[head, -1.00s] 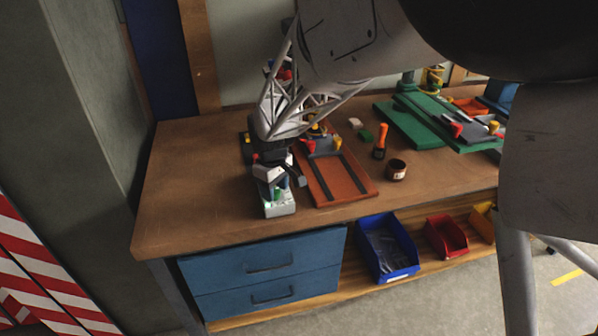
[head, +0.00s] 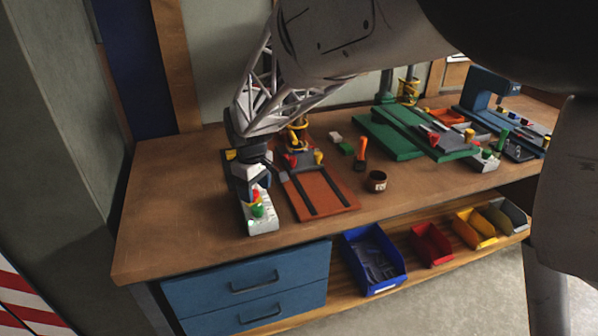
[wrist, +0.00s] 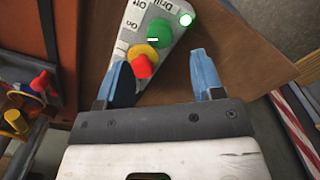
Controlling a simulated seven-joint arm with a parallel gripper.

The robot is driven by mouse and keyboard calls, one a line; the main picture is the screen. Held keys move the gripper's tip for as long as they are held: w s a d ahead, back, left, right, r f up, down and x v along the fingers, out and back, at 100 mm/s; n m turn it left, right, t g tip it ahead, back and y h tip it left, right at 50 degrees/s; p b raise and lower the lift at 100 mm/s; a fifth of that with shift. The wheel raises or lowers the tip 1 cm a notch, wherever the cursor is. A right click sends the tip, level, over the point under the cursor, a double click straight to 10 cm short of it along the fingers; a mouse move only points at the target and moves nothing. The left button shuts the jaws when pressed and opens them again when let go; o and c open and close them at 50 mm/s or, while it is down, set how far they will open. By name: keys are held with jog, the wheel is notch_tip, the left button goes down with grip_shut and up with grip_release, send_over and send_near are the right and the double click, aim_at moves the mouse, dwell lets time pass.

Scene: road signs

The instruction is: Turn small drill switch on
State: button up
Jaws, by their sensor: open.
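The drill control box (head: 264,225) is a narrow light-grey box near the left front of the workbench. In the wrist view the box (wrist: 146,20) carries the words "Drill", "Off" and "On". It has a red knob on a yellow base (wrist: 142,66), a green knob with a white mark (wrist: 158,33) and a bright white-green light (wrist: 186,19) at its end. My gripper (wrist: 163,70) is open, with its blue fingers apart. The left finger is right beside the red and yellow knob; I cannot tell if they touch. In the head view my gripper (head: 247,186) is over the back part of the box.
An orange-brown board machine (head: 322,190) stands just right of the box. A dark cup (head: 377,181), an orange-handled tool (head: 361,150) and a green machine (head: 400,138) are farther right. The bench (head: 160,220) is clear to the left. Blue drawers (head: 245,285) are below.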

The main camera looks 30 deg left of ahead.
jog(key=shift+r, duration=0.95)
jog(key=shift+w+d+r, duration=0.2)
jog(key=shift+d, duration=0.3)
jog(key=d+r+m+t, duration=0.1)
jog(key=d+r+m, duration=0.35)
jog(key=d, duration=1.15)
jog(key=d+r+m, duration=0.3)
jog(key=d+r, duration=0.2)
jog(key=d, duration=1)
jog(key=s+d+f+m, duration=0.1)
jog(key=s+d+m, duration=0.3)
jog(key=s+d, duration=0.5)
jog(key=s+d+m+t, duration=0.1)
jog(key=s+d+m, duration=0.4)
jog(key=s+d, duration=0.4)
jog(key=d, duration=0.7)
jog(key=shift+s+d+f+t, duration=0.15)
jog(key=shift+d+f+t, duration=0.15)
jog(key=shift+d+f, duration=0.1)
